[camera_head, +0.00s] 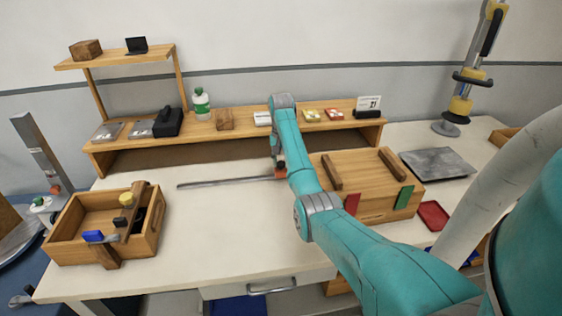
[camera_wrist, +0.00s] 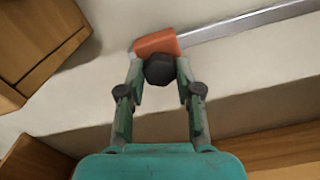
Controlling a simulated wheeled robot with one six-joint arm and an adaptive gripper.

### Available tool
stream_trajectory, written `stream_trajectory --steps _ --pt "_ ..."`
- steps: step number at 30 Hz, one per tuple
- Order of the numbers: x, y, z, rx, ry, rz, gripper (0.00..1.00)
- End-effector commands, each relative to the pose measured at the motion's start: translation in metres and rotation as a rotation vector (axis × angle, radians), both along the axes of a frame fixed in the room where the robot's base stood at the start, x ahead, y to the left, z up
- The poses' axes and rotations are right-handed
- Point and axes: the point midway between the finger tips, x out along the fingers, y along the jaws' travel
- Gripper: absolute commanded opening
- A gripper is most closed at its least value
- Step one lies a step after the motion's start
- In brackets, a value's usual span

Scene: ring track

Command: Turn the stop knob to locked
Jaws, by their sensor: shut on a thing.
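The stop knob (camera_wrist: 159,70) is a black faceted knob on an orange-red stop block (camera_wrist: 156,43) in the wrist view. My gripper (camera_wrist: 159,74) has its two fingers on either side of the knob and is shut on it. The block sits at a grey metal rail (camera_wrist: 250,23), which also lies on the white table in the head view (camera_head: 222,183). In the head view my arm largely hides the knob, with only a bit of orange-red showing by the wrist. No lock marking is legible, so I cannot tell the knob's turn position.
A wooden box (camera_head: 350,205) with dark bars stands right of my wrist. A wooden shelf (camera_head: 240,130) runs behind the rail. An open wooden crate (camera_head: 70,240) with tools is at the left. The table's front middle (camera_head: 225,235) is clear.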

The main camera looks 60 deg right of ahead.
Motion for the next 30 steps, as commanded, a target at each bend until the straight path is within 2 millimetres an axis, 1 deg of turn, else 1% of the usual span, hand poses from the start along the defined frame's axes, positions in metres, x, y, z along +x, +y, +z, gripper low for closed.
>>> stream_trajectory --steps 21,30 --pt "-0.0003 0.0005 -0.0012 0.002 0.001 -0.672 0.00" --pt "-0.0003 0.0005 -0.0013 0.001 0.002 -0.889 0.00"
